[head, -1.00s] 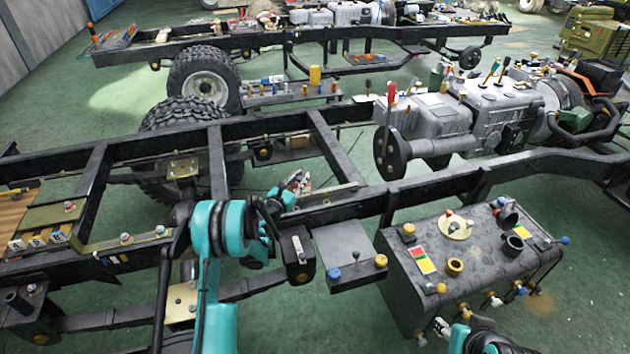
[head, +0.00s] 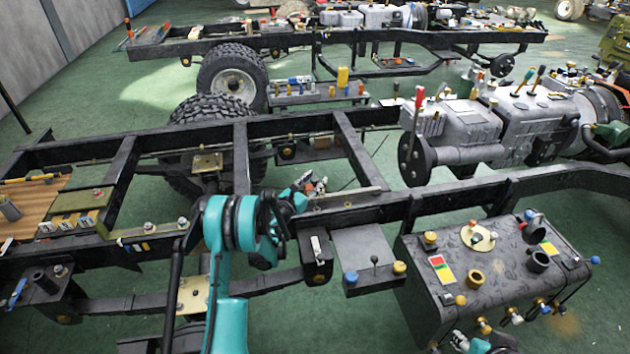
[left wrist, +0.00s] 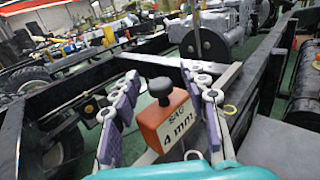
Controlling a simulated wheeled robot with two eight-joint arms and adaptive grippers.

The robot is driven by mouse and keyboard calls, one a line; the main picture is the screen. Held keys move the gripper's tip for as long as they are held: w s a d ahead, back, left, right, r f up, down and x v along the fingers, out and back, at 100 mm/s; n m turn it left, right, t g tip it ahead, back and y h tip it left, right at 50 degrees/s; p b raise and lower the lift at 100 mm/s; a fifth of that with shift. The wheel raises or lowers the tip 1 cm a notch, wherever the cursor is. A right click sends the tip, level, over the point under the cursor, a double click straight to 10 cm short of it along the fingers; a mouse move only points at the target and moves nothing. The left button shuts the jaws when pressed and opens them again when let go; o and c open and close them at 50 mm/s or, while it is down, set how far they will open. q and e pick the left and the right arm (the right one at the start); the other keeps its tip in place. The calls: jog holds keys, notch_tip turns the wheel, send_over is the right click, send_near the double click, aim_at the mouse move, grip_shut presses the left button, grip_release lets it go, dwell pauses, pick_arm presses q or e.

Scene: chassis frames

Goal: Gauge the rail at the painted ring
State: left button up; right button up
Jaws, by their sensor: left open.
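The fingers are apart, and a gap shows beside the block. In the head view my left gripper (head: 307,188) is over the near chassis rail (head: 385,211), by a pale strip (head: 345,200); the block is not clear there. My right gripper (head: 472,343) shows only partly at the bottom edge.
A grey engine (head: 490,125) with a red-handled lever stands on the frame at right. A dark tank (head: 500,275) with caps and valves is at lower right. A grey shelf plate (head: 366,250) juts from the rail. A wooden board (head: 35,205) lies at left.

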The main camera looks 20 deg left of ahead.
pick_arm(q)
jog(key=s+a, duration=0.1)
jog(key=s, duration=0.6)
jog(key=shift+a, duration=0.2)
jog(key=shift+r, duration=0.1)
jog(key=s+r+n+g+y, duration=0.1)
jog(key=s+r+n+y, duration=0.3)
jog(key=r+n, duration=0.7)
jog(key=s+r+n+y, duration=0.3)
jog(key=r+n+y, duration=0.1)
jog(key=r+n, duration=0.7)
jog(key=s+d+f+n+g+h, duration=0.1)
jog(key=s+d+f+n+g, duration=0.2)
jog(key=s, duration=0.7)
jog(key=s+d+f+n+g+h, duration=0.2)
jog(key=s+d+f+n+g, duration=0.1)
jog(key=s+d+f+n, duration=0.2)
jog(key=s+d+f+n+g+h, duration=0.1)
jog(key=s+d+f+n+g, duration=0.2)
jog(key=s+d+n, duration=0.5)
jog(key=s+d+f, duration=0.1)
jog(key=s, duration=0.5)
jog(key=shift+s+f+g+h, duration=0.3)
jog(key=shift+f, duration=0.05)
